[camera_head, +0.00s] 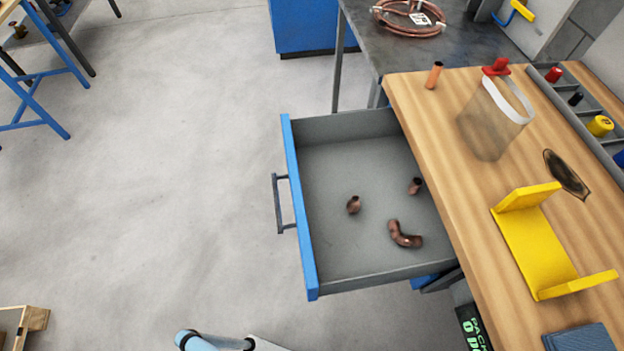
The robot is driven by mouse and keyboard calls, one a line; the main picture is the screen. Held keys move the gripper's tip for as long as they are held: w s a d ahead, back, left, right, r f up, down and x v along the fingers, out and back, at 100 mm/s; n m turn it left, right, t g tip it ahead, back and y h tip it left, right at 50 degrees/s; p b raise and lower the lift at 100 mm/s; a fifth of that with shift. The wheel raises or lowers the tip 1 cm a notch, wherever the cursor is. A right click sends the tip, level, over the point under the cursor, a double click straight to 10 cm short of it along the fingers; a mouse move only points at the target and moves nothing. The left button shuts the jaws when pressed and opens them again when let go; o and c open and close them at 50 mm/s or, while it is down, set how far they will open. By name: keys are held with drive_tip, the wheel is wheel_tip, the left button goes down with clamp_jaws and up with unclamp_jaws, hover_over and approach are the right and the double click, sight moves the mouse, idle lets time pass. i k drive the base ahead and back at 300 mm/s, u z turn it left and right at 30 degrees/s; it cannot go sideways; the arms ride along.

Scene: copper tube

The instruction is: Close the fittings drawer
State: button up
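The fittings drawer (335,158) stands pulled out to the left from under the wooden workbench. It has a blue front (300,212) and a dark bar handle (281,204) on its outer side. Several copper fittings lie on its grey floor: a bent elbow piece (403,236) near the front right, a small one (353,204) in the middle and another small one (416,186) near the bench edge. A light blue and grey part of my arm shows at the bottom edge, below and apart from the drawer. My gripper is not visible.
The wooden bench top (450,140) holds a yellow bracket (535,245), a clear container with a red cap (490,120) and a short copper tube (433,75). Coiled copper (408,18) lies on a grey table behind. Concrete floor (170,170) left of the drawer is clear.

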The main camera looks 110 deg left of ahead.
sight(330, 159)
drive_tip(key=z, duration=0.35)
drive_tip(key=i, duration=0.15)
drive_tip(key=u, duration=2.7)
drive_tip(key=i, duration=0.15)
drive_tip(key=u, duration=1.3)
drive_tip(key=k, duration=0.85)
drive_tip(key=u, duration=0.15)
drive_tip(key=i, duration=0.65)
